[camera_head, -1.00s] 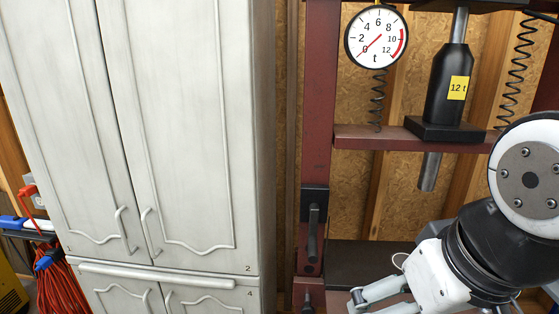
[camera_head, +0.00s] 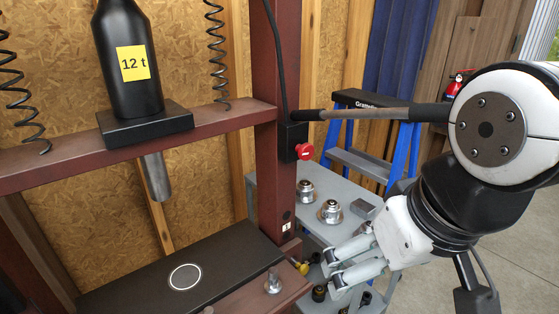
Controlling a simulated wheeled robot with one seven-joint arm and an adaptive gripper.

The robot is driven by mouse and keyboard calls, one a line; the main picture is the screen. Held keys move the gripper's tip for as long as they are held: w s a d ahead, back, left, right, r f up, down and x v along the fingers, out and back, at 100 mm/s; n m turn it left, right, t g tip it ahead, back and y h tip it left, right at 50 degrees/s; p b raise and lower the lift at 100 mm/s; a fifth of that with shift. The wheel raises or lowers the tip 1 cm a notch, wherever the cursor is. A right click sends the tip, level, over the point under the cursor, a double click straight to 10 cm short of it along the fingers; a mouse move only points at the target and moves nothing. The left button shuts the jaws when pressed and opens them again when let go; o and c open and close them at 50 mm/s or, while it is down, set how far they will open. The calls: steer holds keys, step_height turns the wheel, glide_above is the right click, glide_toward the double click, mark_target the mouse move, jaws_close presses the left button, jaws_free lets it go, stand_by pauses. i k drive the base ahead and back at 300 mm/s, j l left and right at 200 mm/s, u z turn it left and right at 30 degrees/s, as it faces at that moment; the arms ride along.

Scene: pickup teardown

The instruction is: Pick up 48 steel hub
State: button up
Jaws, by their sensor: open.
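Two flanged steel hub-like parts stand on the grey cart top (camera_head: 277,203): one hub (camera_head: 306,190) farther back, the other hub (camera_head: 330,212) nearer and a little to the right. I cannot read a 48 on either. My gripper (camera_head: 331,270) is open, with its two pale fingers pointing left. It appears nearer the camera than the hubs, below them in the picture, and touches neither. Nothing shows between its fingers.
A grey block (camera_head: 363,209) lies beside the hubs. The red press frame (camera_head: 276,130) and its black bed plate (camera_head: 170,295) stand left of the cart. A rod handle (camera_head: 365,114) juts out above it. A blue stepladder (camera_head: 405,150) stands behind; dark small parts (camera_head: 319,293) sit lower down.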

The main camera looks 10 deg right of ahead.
mark_target(309, 197)
steer(key=i+l+z, duration=0.15)
steer(key=z, duration=0.5)
steer(key=i+l+u, duration=0.35)
steer(key=u, duration=0.15)
steer(key=i+l+u, duration=0.35)
steer(key=k+j, duration=0.05)
